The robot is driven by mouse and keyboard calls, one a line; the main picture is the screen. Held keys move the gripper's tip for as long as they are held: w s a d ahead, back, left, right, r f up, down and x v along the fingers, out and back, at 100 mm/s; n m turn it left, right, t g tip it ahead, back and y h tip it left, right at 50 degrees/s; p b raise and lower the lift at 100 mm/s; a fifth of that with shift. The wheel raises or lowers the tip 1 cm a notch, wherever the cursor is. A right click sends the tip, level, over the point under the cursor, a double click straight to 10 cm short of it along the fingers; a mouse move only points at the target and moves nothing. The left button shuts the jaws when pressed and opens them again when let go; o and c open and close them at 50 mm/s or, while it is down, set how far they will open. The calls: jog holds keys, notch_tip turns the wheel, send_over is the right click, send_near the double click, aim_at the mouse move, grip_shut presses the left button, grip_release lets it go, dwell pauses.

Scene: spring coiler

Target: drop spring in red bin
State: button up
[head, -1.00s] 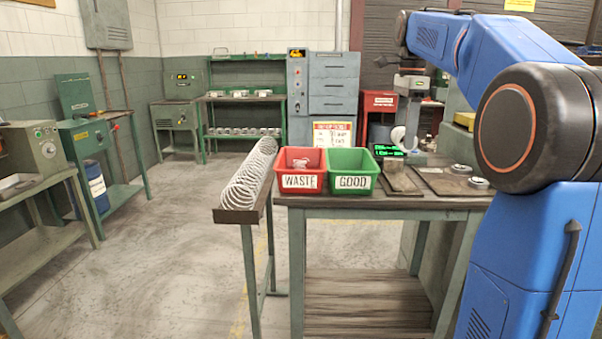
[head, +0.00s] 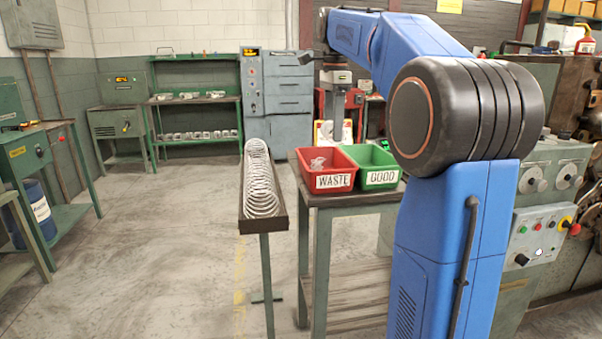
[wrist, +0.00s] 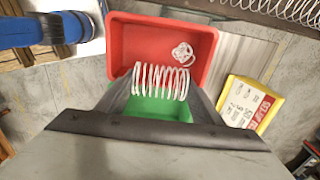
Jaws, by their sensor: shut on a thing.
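In the wrist view my gripper (wrist: 160,92) is shut on a white coil spring (wrist: 162,81). The spring lies crosswise between the two fingers. It appears over the line between the red bin (wrist: 150,30) and the green bin (wrist: 160,109); its height above them is hard to tell. In the head view the red bin, labelled WASTE (head: 333,181), stands on a table left of the green bin labelled GOOD (head: 381,177). A tangled white wire piece (wrist: 183,52) lies inside the red bin. I cannot make out the held spring in the head view.
A narrow trough (head: 263,225) with a long coil (head: 261,180) stands left of the bin table (head: 330,199). A yellow-framed sign (wrist: 247,104) is beside the bins. A machine with a button panel (head: 540,235) is at right.

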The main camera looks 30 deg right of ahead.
jog(key=shift+a+f, duration=0.15)
jog(key=shift+a, duration=0.1)
jog(key=shift+w+f, duration=0.1)
jog(key=shift+f, duration=2.75)
jog(key=o, duration=1.2)
